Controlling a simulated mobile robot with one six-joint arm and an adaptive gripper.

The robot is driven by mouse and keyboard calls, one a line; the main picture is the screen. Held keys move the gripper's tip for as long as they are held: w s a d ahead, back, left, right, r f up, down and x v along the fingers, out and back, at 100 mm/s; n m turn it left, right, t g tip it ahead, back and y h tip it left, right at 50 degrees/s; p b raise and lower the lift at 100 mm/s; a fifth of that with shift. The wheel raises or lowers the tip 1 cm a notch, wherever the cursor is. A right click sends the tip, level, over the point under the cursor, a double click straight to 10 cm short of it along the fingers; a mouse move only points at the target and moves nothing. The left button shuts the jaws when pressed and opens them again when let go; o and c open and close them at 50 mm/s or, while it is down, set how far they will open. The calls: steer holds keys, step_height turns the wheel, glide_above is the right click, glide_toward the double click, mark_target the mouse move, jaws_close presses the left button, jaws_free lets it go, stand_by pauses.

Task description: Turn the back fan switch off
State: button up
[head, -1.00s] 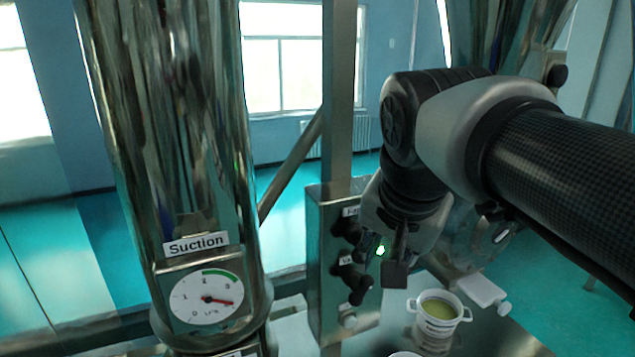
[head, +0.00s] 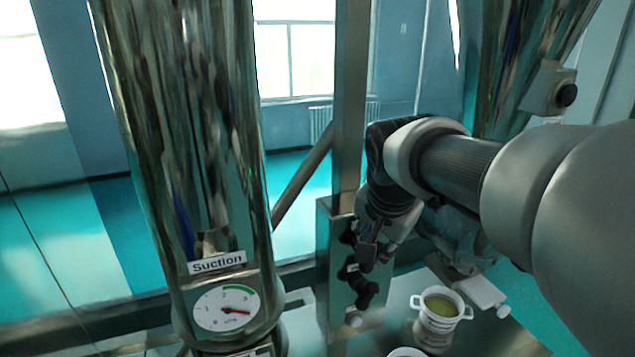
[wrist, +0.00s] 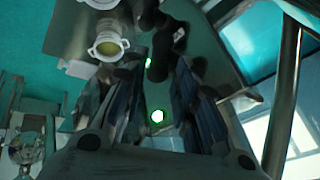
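A metal control box (head: 338,318) stands on the post right of the big steel cylinder and carries black switches. The upper switch (head: 348,236) is partly covered by my gripper (head: 366,256); its label, partly readable earlier, is now hidden. A lower black switch (head: 366,294) sits below a small label. Dark switches (wrist: 158,62) show beyond the fingertips. I cannot tell whether a finger touches a switch, nor which position the upper switch is in.
A steel cylinder with a suction gauge (head: 227,309) stands left of the box. A white two-handled cup (head: 440,306) with greenish contents is right of it, near a white-handled part (head: 482,291). A slanted brace (head: 301,176) runs behind the box.

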steer(key=x, duration=0.6)
steer(key=shift+w+f, duration=0.15)
steer(key=shift+f, duration=0.15)
jaws_close()
